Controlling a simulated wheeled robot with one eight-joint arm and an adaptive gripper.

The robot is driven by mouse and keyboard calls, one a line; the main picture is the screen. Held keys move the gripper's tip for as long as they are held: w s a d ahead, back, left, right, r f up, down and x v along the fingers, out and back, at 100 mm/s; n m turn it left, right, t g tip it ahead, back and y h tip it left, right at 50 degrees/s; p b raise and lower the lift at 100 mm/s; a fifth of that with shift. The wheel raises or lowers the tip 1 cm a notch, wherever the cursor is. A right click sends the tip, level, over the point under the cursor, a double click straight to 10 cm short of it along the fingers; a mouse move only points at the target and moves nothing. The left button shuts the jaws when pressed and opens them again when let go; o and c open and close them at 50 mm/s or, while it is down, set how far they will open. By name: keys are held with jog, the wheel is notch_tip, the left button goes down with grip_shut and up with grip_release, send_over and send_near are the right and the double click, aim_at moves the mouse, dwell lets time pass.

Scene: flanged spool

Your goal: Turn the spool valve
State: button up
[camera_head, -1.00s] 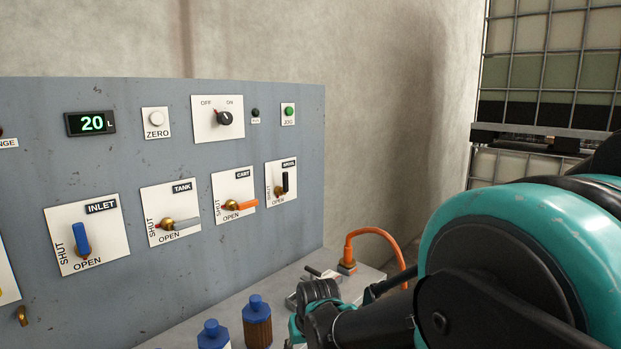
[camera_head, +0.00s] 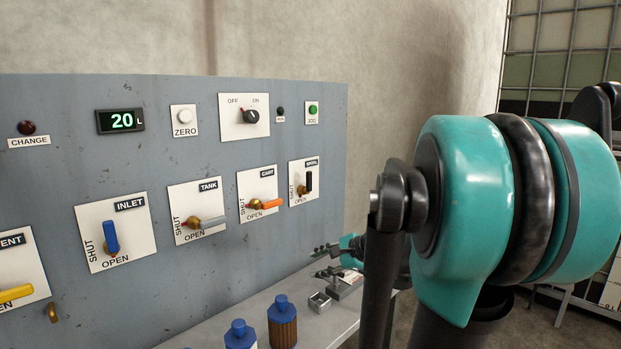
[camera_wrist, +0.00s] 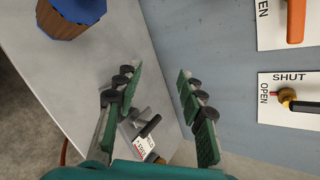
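The spool valve (camera_head: 308,182) is at the right end of the panel's lower row, on a white plate marked SHUT and OPEN. Its black handle stands upright, along the panel. In the wrist view the valve's brass hub (camera_wrist: 287,98) is at the right edge, and the handle is cut off by the frame. My gripper (camera_wrist: 160,75) is open and empty, its green fingers apart over the counter and beside the panel. It is clear of the valve. In the head view my gripper (camera_head: 326,249) is below and right of the valve, partly hidden by my arm.
The grey panel (camera_head: 80,165) carries the CART valve (camera_head: 266,203), with an orange handle, beside the spool valve. On the counter (camera_head: 215,322) stand blue-capped bottles (camera_head: 282,322) and a small metal fixture with a tag (camera_wrist: 145,130). A wire cage stands at the right.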

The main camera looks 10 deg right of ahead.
jog(key=w+d+r+m+t+y, duration=0.25)
jog(key=w+d+r+m, duration=0.35)
jog(key=r, duration=0.3)
jog(key=m+t, duration=0.4)
jog(key=m, duration=0.3)
send_near(311, 177)
jog(key=x, duration=1)
jog(key=shift+w+a, duration=0.3)
jog(key=shift+c, duration=0.5)
grip_shut()
